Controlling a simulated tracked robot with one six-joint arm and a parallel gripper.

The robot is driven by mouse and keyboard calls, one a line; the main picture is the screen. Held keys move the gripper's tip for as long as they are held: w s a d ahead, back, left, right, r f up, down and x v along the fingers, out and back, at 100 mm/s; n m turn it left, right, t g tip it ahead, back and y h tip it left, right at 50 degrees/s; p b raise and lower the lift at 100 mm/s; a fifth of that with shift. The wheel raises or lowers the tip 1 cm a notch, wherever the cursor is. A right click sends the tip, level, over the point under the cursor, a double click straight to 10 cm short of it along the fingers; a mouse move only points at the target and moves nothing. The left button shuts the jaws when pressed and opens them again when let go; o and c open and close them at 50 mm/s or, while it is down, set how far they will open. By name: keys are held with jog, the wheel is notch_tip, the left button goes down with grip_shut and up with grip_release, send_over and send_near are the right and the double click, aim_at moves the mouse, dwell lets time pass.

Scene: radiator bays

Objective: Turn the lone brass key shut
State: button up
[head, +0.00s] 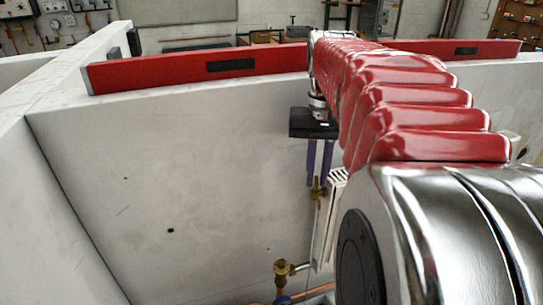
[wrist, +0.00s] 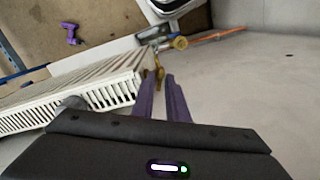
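A brass key (head: 318,192) shows in the head view just below my fingertips, beside the white radiator's end. In the wrist view a brass piece (wrist: 160,72), apparently the same key, lies at the fingertips. My gripper (head: 319,178) points down with two purple fingers, and a gap shows between them. In the wrist view my gripper (wrist: 162,78) also shows apart fingers. Whether the fingertips straddle or touch the key is unclear. A second brass fitting (head: 283,270) with a rounded end sits lower on the pipework; a brass fitting also shows beyond the key in the wrist view (wrist: 180,43).
The white radiator (head: 331,220) stands close beside the key, its grille (wrist: 110,92) left of the fingers. A copper pipe (wrist: 218,34) runs near the wall. A red level (head: 190,70) lies along the pale bay wall's top. A purple tool (wrist: 70,32) lies on the floor.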

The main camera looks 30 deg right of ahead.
jog(key=shift+f, duration=0.1)
jog(key=shift+c, duration=0.4)
grip_shut()
jog(key=shift+m, duration=0.6)
jog(key=m, duration=0.8)
jog(key=shift+m, duration=2)
